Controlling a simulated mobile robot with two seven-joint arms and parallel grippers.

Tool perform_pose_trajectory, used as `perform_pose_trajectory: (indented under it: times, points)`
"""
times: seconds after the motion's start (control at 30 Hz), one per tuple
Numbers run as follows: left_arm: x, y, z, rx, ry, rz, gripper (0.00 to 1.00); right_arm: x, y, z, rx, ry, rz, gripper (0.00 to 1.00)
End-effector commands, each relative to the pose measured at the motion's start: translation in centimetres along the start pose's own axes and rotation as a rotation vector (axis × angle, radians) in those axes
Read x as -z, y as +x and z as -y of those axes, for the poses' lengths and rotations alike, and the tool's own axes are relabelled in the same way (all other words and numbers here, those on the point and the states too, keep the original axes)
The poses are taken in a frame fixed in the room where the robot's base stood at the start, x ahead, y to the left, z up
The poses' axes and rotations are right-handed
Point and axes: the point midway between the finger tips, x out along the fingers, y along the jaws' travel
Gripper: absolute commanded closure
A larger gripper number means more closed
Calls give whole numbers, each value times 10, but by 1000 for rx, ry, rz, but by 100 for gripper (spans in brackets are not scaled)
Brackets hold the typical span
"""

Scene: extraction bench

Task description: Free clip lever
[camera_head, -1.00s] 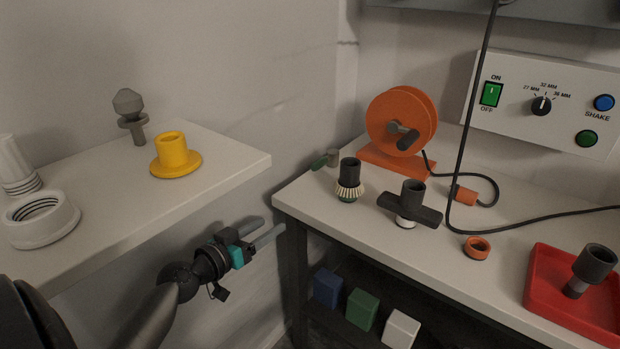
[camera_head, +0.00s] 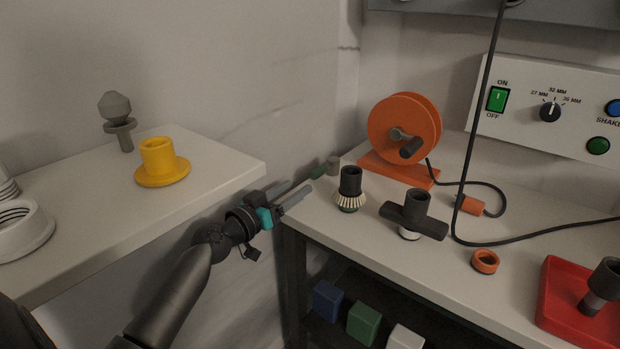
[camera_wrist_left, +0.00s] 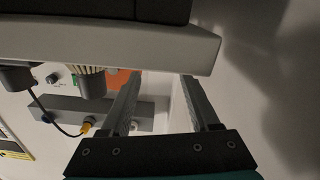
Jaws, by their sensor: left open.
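No part is plainly recognisable as the clip lever. A small piece with a green arm and a grey end (camera_head: 327,169) sits at the bench's back left corner, partly small and dim. My left gripper (camera_head: 293,190) is open and empty, beside the bench's left edge at about the height of its top. Its fingers point toward the back corner, short of the green and grey piece. In the left wrist view the two parted fingers (camera_wrist_left: 160,82) have nothing between them, and the bench edge (camera_wrist_left: 150,50) crosses close by. My right gripper is not in view.
On the bench (camera_head: 445,262) stand a bristled brush (camera_head: 349,198), a dark cross-handled tool (camera_head: 413,220), an orange reel (camera_head: 404,125), an orange ring (camera_head: 485,261) and a red tray (camera_head: 555,287). The left shelf (camera_head: 215,172) holds a yellow flanged piece (camera_head: 160,165).

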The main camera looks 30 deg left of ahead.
Motion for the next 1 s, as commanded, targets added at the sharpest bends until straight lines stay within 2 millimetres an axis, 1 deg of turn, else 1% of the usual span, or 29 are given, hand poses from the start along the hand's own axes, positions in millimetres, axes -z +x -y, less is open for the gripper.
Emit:
perform_pose_trajectory:
  times: [0.03, 0.1, 0.3, 0.5, 0.7, 0.93, 0.97, 1.0]
  points:
    - [1, 8, 0, 0, -1, -3, 38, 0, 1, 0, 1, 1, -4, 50]
    - [1, 18, 0, 0, 0, -2, 38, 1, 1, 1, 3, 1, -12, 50]
    - [0, 43, 0, 0, 0, -1, 38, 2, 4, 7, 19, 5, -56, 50]
    - [-1, 59, 0, 0, 0, 0, 38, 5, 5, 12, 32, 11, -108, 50]
    - [-1, 65, 0, -1, 0, 1, 38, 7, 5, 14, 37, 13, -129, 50]
    - [-1, 66, 0, -1, 0, 1, 38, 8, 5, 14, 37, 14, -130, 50]
    - [-1, 66, 0, 0, 0, 1, 40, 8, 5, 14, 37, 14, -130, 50]
    - [-1, 66, 0, 0, 0, 1, 45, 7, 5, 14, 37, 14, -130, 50]
